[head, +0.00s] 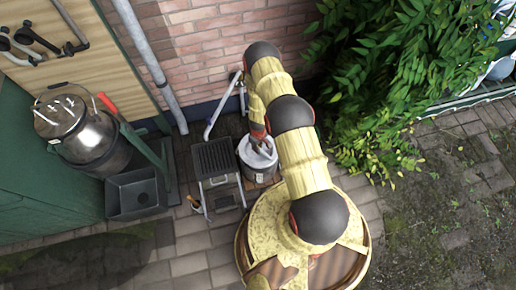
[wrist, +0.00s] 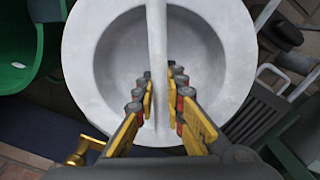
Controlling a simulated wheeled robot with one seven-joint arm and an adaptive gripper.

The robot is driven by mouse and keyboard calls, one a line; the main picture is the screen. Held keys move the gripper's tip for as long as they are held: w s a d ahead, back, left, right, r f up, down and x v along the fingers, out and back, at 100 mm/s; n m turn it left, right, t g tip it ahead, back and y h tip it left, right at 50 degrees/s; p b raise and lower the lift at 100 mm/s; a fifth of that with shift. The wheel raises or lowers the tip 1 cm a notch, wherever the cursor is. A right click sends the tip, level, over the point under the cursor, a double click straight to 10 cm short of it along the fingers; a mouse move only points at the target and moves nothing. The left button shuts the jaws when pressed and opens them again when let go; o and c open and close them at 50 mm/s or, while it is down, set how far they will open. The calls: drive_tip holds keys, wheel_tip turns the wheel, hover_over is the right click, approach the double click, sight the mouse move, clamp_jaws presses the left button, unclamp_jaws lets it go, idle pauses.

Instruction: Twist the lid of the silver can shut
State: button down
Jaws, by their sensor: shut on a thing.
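The can's body is hidden under the lid in the wrist view. I cannot tell how tightly the lid sits.
A slatted metal stand (head: 215,158) is close to the can's left. Further left a larger metal churn (head: 92,135) sits by a green stand, with a dark square basin (head: 136,191) below. A grey pipe (head: 150,65) runs down the wall. Leafy branches (head: 375,90) hang at the right.

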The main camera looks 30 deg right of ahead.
idle(0.7)
drive_tip(key=shift+a+r+n, duration=0.1)
drive_tip(key=shift+n, duration=1.3)
drive_tip(key=shift+n, duration=1.4)
drive_tip(key=shift+a+n, duration=0.1)
drive_tip(key=shift+n, duration=0.3)
drive_tip(key=c, duration=1.8)
unclamp_jaws()
drive_tip(key=shift+s, duration=0.1)
